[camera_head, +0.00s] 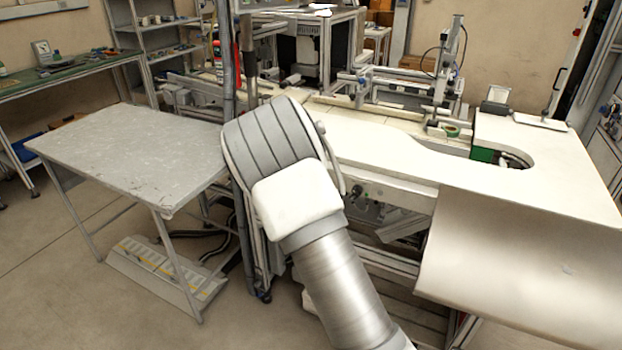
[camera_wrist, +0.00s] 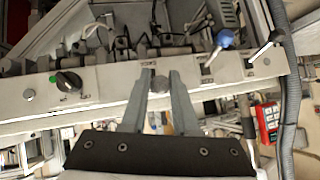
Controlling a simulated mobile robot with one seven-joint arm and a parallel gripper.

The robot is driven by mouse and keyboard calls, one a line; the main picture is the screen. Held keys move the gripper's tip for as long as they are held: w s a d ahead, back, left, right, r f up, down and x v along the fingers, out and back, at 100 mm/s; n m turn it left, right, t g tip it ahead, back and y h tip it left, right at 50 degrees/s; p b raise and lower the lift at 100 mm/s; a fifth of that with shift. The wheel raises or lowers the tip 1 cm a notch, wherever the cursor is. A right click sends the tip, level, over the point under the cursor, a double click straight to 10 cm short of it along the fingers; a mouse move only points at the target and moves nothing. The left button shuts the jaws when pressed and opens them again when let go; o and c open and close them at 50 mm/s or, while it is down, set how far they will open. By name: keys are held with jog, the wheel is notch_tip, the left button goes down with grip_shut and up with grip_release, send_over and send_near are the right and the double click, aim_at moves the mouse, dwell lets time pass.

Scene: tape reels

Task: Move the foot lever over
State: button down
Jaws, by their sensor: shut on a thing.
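In the wrist view, a pale control panel (camera_wrist: 100,92) runs across the picture. My gripper (camera_wrist: 161,76) is at this panel, its two grey fingers on either side of a small lever with a round grey end (camera_wrist: 160,84), shut on it. I take this to be the foot lever; the small label above it is too blurred to read. A lever with a blue ball (camera_wrist: 223,39) stands to the right, apart from the fingers. In the head view my arm hides the gripper and the panel's levers.
A black rotary knob (camera_wrist: 67,82) is left of the fingers. A second lever (camera_wrist: 262,50) with a dark tip and a grey hose (camera_wrist: 288,100) are at right. In the head view, a grey table (camera_head: 130,150) stands left and a white worktop (camera_head: 560,180) right.

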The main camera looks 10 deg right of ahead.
dwell(0.3)
jog(key=c, duration=0.7)
grip_release()
jog(key=shift+o, duration=0.2)
jog(key=p+v, duration=0.5)
jog(key=v, duration=1.2)
jog(key=shift+s+r, duration=0.2)
